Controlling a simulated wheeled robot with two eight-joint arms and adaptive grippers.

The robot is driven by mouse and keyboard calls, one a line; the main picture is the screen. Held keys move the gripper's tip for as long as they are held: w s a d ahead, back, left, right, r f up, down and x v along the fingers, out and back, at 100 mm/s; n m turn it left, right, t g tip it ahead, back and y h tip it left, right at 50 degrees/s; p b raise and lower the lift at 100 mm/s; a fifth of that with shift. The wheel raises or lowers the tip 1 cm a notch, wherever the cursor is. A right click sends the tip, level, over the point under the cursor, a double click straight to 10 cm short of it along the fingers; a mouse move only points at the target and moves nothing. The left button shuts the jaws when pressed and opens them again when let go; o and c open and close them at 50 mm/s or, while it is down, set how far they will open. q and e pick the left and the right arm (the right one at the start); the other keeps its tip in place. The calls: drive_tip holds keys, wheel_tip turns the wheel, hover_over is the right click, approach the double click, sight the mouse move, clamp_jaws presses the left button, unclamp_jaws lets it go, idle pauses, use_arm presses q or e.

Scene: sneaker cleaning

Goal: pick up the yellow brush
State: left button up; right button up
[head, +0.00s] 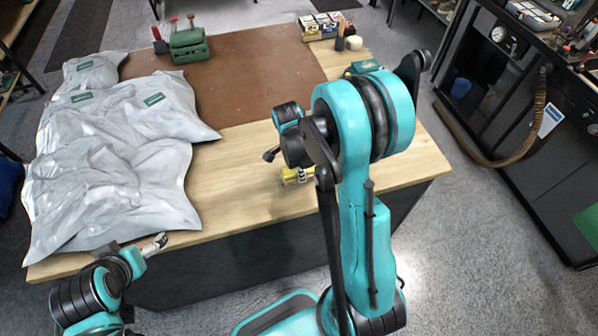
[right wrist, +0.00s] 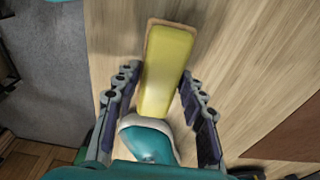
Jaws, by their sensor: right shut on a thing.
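The yellow brush (right wrist: 167,70) lies between the fingers of my right gripper (right wrist: 160,76) in the right wrist view, a yellow block with a tan edge, its far end reaching past the fingertips. My right gripper is shut on it over the wooden tabletop. In the head view, a bit of yellow brush (head: 287,174) shows near the table's front edge, mostly hidden by my right arm. I cannot tell whether it touches the table. My left gripper (head: 155,244) is at the table's front left, apart from the brush; its jaw state is unclear.
Several grey plastic bags (head: 120,130) cover the table's left side. A brown mat (head: 250,70) lies at the back, with a green tool (head: 188,44) at its left. Small boxes (head: 322,24) stand at the back right. Bare wood (head: 235,190) is free at the front middle.

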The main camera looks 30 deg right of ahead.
wheel_tip(320, 180, up, 2)
drive_tip(key=shift+r, duration=0.15)
drive_tip(key=s+d+r+p, duration=0.2)
drive_tip(key=s+d+r, duration=0.3)
drive_tip(key=s, duration=0.5)
drive_tip(key=shift+s+d+r, duration=0.2)
drive_tip(key=shift+s+r, duration=0.05)
drive_tip(key=shift+r, duration=0.5)
